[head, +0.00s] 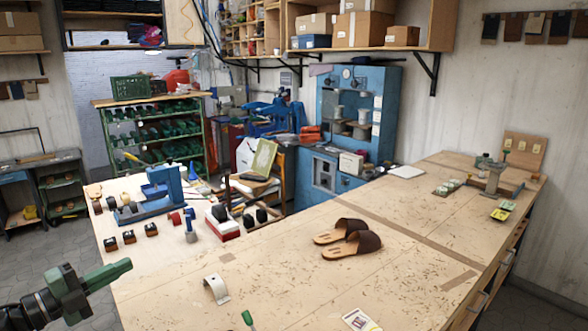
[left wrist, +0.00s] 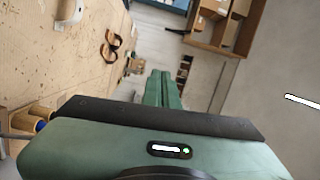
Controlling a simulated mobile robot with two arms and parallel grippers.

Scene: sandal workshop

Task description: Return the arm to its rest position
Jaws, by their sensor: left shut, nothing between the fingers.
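My left gripper (head: 122,268) is green and comes in at the lower left of the head view, beside the left front edge of the wooden workbench (head: 290,290). Its fingers are shut together with nothing between them. In the left wrist view the shut green fingers (left wrist: 164,88) point away from the camera, with the bench to their left.
A pair of brown sandals (head: 350,246) lies mid-bench. A white curved piece (head: 216,289) and a green-handled tool (head: 247,318) lie nearer. A blue press (head: 150,199) and small items stand on the left part. The bench's right side has free room.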

